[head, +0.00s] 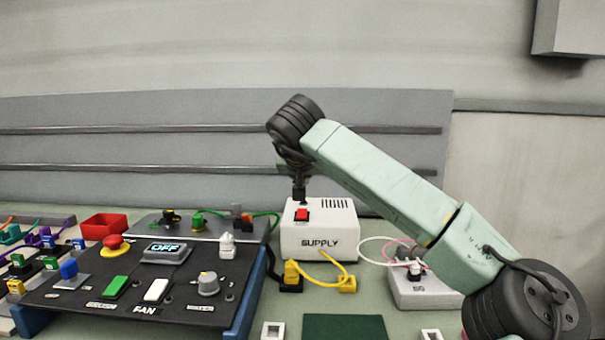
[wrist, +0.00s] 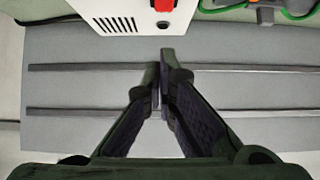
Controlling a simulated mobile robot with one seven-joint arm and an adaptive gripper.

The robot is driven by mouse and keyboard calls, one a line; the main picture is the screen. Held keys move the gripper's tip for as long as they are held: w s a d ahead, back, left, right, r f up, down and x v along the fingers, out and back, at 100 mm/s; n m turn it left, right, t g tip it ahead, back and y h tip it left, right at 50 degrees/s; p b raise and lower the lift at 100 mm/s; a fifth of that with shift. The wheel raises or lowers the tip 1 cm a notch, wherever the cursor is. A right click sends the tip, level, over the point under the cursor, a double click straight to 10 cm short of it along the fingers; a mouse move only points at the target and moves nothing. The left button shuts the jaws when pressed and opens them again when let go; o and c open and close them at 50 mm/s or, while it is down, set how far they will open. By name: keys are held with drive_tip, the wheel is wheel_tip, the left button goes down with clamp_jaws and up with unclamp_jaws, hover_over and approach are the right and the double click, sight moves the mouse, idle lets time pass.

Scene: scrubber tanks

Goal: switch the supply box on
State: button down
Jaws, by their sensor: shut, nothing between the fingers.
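The supply box (head: 318,243) is a white box labelled SUPPLY, standing at the middle of the bench. My gripper (head: 299,196) points down just above the box top, close behind the red switch. In the wrist view, the fingertips (wrist: 162,60) are together and empty. They appear a little apart from the edge of the white box (wrist: 112,14). The red switch (wrist: 163,5) is cut off by the top of that view. Whether the switch is on or off cannot be told.
A dark control panel (head: 140,290) with buttons and a display reading OFF stands at left. Yellow connectors (head: 291,276) with a cable lie before the box. A grey socket box (head: 420,291) stands at right. A grey railed panel (head: 120,140) rises behind.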

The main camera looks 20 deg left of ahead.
drive_tip(key=p, duration=0.1)
hover_over(303, 216)
drive_tip(key=f, duration=0.3)
drive_tip(key=shift+w+a+f, duration=0.1)
drive_tip(key=shift+w+f, duration=0.1)
drive_tip(key=shift+w, duration=0.2)
wheel_tip(303, 216, down, 2)
drive_tip(key=shift+w+f, duration=0.1)
drive_tip(key=shift+f, duration=0.15)
drive_tip(key=shift+w+f, duration=0.1)
drive_tip(key=shift+f, duration=0.55)
drive_tip(key=shift+r+p, duration=0.1)
drive_tip(key=shift+p, duration=0.35)
drive_tip(key=shift+w+r+g+p, duration=0.15)
drive_tip(key=shift+g+p, duration=0.25)
drive_tip(key=shift+p, duration=0.75)
drive_tip(key=shift+a+f, duration=0.1)
drive_tip(key=shift+f, duration=0.5)
drive_tip(key=shift+s+d+f+b, duration=0.1)
drive_tip(key=shift+s+d+b, duration=0.15)
drive_tip(key=shift+s+b, duration=0.4)
drive_tip(key=shift+s, duration=0.1)
